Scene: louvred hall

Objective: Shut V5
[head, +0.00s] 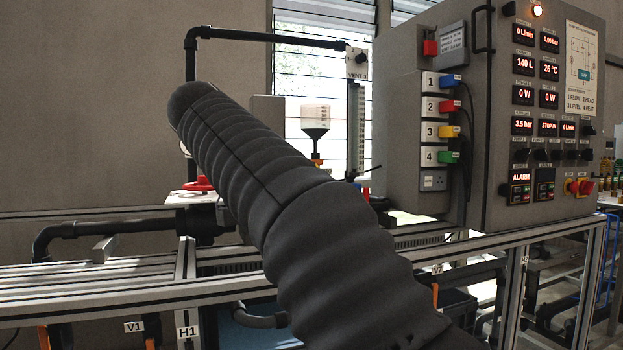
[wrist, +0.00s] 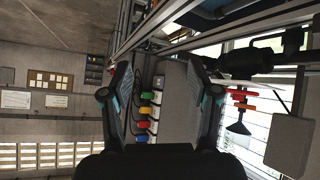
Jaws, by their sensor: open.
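No V5 label can be read in either view, so I cannot tell which valve is V5. Red and orange handles (wrist: 243,97) show right of the fingers in the wrist view. My gripper (wrist: 160,68) is open and empty, its two fingers wide apart. It is hidden in the head view.
A grey control cabinet (head: 545,90) with lit displays stands at the right, with coloured plugs (head: 449,132) on its side. A funnel vessel (head: 315,120) and a VENT 3 post (head: 357,110) stand behind my arm. Aluminium rails (head: 90,283) run along the bench front.

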